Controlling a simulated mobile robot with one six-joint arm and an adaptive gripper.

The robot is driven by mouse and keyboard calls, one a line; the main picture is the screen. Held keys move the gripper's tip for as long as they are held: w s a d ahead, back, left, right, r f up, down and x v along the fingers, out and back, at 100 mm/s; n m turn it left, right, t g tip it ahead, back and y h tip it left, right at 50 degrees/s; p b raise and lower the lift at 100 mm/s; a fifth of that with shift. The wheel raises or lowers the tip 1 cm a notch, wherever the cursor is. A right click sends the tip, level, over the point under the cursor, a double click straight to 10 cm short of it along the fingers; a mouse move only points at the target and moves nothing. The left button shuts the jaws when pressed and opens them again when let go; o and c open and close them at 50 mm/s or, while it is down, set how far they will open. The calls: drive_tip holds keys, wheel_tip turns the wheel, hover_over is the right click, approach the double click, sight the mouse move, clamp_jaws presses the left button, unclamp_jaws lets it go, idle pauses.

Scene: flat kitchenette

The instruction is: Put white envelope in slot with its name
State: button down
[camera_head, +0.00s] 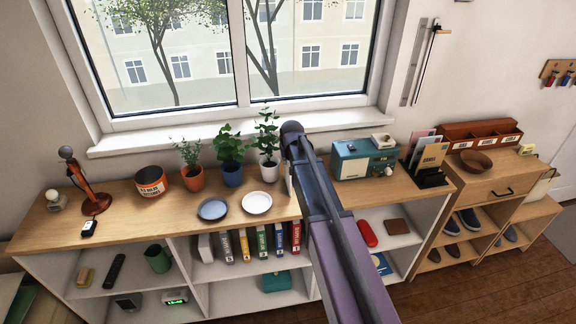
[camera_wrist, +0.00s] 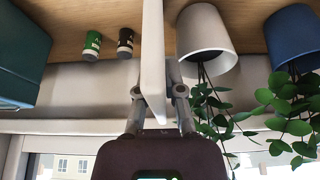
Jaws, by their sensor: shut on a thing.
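A thin white envelope (camera_wrist: 153,50) stands nearly edge-on in the wrist view. My gripper (camera_wrist: 155,90) is shut on it, with one finger on each side. In the head view my arm hides the gripper, and only a thin white strip shows left of the arm. A red-brown box with slots (camera_head: 482,134) stands at the right on the shoe cabinet, far from my gripper. Its front carries several white labels, too small to read.
The white plant pot (camera_wrist: 203,35) is close beside the envelope. Two small jars (camera_wrist: 108,42) and the teal radio (camera_head: 364,159) stand on the other side. A black holder with envelopes (camera_head: 430,179) and a brown bowl (camera_head: 476,161) stand near the slotted box.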

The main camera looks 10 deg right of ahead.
drive_tip(key=shift+r, duration=0.1)
wheel_tip(320, 180, up, 4)
drive_tip(key=p, duration=0.4)
drive_tip(key=s+d, duration=0.3)
drive_tip(key=s, duration=0.4)
drive_tip(key=s+d+r+p, duration=0.1)
drive_tip(key=s+d, duration=0.3)
drive_tip(key=s, duration=0.3)
drive_tip(key=shift+s+d+r, duration=0.15)
idle(0.5)
